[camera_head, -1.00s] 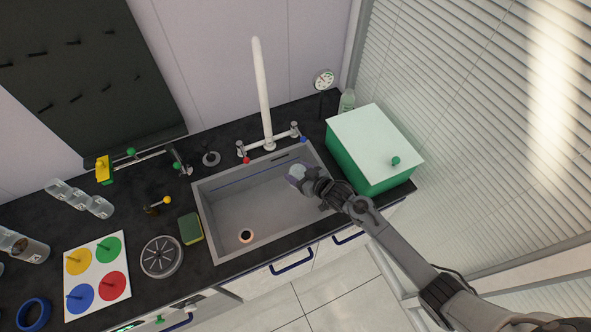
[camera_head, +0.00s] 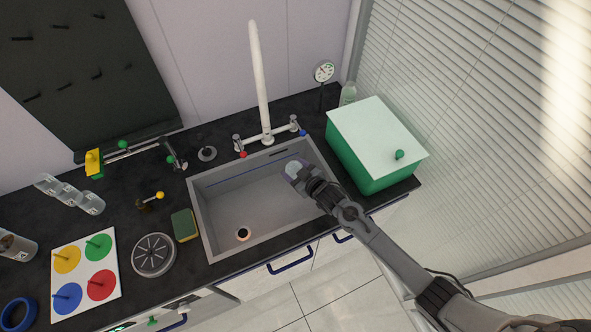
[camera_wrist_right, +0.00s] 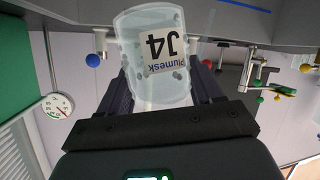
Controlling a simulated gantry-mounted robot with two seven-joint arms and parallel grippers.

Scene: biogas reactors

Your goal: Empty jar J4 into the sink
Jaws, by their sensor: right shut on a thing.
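Jar J4 (camera_wrist_right: 152,62) is a clear jar whose label reads "Plumesk J4" and appears upside down in the right wrist view. A few dark bits show on its wall; I cannot tell how much is inside. My right gripper (camera_wrist_right: 165,95) is shut on the jar. In the head view the jar (camera_head: 294,168) is small and pale at the end of my right gripper (camera_head: 304,179), over the right part of the sink. The grey sink (camera_head: 222,223) has a dark round drain near its front left. My left gripper is not in view.
A white faucet (camera_head: 260,85) rises behind the sink. A green box with a pale lid (camera_head: 372,135) stands close on the right. A sponge (camera_head: 185,225) and a round grey strainer (camera_head: 153,256) lie left of the sink. Several clear jars (camera_head: 68,194) lie farther left.

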